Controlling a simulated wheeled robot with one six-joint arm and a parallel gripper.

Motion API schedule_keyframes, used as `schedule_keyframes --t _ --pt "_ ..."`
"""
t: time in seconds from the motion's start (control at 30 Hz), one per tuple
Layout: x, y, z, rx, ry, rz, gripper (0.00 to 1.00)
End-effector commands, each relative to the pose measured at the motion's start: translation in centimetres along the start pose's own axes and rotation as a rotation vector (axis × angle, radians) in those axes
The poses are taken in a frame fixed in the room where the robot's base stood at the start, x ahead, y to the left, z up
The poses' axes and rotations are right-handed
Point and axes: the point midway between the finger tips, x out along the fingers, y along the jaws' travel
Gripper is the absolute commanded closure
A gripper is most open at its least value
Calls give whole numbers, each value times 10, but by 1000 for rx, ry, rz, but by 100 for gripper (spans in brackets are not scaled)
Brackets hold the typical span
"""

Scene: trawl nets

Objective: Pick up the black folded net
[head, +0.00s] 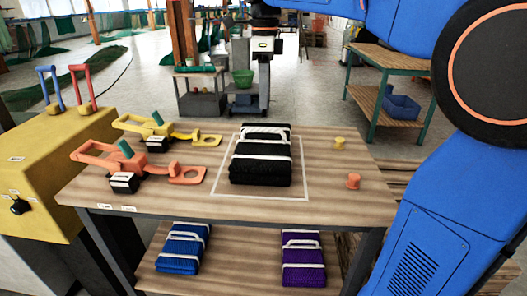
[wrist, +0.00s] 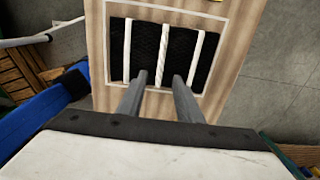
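The black folded net (head: 262,168) lies as a neat bundle with white straps on the wooden table top, inside a white outlined rectangle (head: 222,192). In the wrist view the net (wrist: 182,50) is ahead of my gripper (wrist: 160,77), its white straps running roughly in line with the fingers. The two grey fingers are apart with nothing between them. The middle strap (wrist: 163,45) shows beyond the gap between the fingertips. The tips overlap the net's near edge in the picture; I cannot tell how far above it they are.
Orange (head: 186,173) and yellow (head: 158,127) tools lie left of the net. A yellow cup-like piece (head: 339,142) and an orange one (head: 353,181) stand right. Blue (head: 183,247) and purple (head: 303,259) folded nets lie on the lower shelf. A yellow cabinet (head: 50,165) adjoins the left side.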

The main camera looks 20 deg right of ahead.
Motion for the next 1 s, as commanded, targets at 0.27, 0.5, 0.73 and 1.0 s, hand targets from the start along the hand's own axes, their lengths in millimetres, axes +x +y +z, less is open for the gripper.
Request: schedule_keyframes --t 0.27,0.5,0.73,1.0 --pt "46 0 0 0 1 2 68" --pt "60 0 0 0 0 0 68" --pt "88 -2 3 0 2 3 68" --pt "110 -2 3 0 0 0 68"
